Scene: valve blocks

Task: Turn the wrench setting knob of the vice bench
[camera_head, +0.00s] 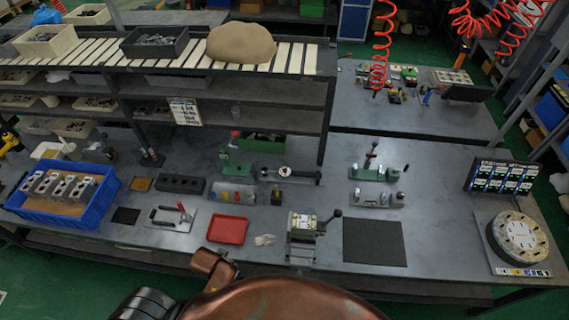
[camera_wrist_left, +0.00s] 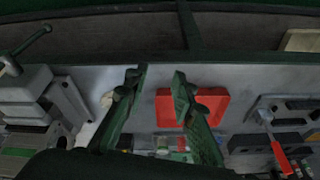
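The vice (camera_head: 303,226) stands near the front edge of the workbench, with a dark ball-ended lever reaching up to its right. It also shows at the left of the left wrist view (camera_wrist_left: 30,105). A dark bar-like tool with a round pale dial (camera_head: 285,171) lies behind the vice; I cannot tell if this is the wrench knob. My left gripper (camera_wrist_left: 160,73) is open, with its two dark green fingers apart and nothing visible between them. It is over the front of the bench, near the red tray. My right gripper is not in view.
The red tray (camera_head: 228,230), a pale glove (camera_head: 265,240) and a red-handled clamp (camera_head: 172,215) lie left of the vice. A blue crate (camera_head: 107,192) stands further left. A black mat (camera_head: 374,243) is right of the vice. A shelf (camera_head: 260,88) rises behind.

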